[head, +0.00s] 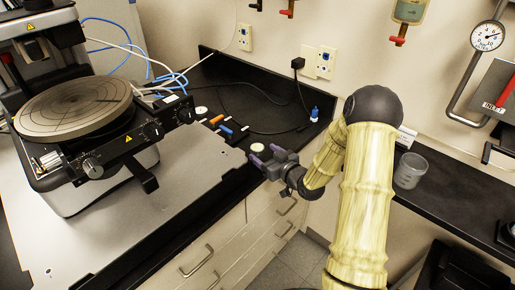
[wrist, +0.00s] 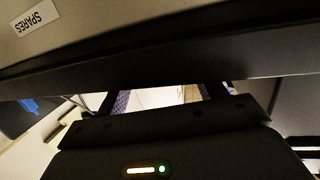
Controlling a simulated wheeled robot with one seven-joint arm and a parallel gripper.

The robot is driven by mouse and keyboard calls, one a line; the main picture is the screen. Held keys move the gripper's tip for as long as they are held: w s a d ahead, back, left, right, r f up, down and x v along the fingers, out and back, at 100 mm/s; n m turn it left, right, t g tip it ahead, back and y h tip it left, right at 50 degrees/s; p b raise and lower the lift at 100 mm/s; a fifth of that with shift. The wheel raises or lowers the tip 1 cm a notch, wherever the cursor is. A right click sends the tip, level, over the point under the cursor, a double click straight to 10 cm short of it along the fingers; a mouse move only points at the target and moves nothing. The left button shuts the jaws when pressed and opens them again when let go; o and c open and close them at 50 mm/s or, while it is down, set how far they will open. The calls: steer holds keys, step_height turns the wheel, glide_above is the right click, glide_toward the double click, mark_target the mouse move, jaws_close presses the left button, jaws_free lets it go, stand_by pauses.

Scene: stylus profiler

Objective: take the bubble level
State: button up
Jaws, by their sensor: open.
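A small round pale disc (head: 257,148), which looks like the bubble level, lies on the black bench top near its front edge. A similar pale disc (head: 201,111) lies farther back, beside the instrument; I cannot tell for certain which one is the level. My gripper (head: 264,154) is open and empty, with its purple-grey fingers close to the nearer disc. I cannot tell whether they touch it. In the wrist view the open fingers (wrist: 164,96) show a pale gap between them, and neither disc is recognisable there.
The profiler with its round stage (head: 75,105) stands at left on a grey slab. Small orange and blue pieces (head: 226,129) and a blue-capped bottle (head: 314,114) are on the bench. A clear beaker (head: 410,170) stands right.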

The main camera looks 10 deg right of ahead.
mark_target(257, 149)
steer(key=x, duration=0.2)
steer(key=shift+w+a, duration=0.1)
steer(key=shift+w, duration=0.15)
steer(key=shift+c, duration=0.4)
steer(key=c, duration=1)
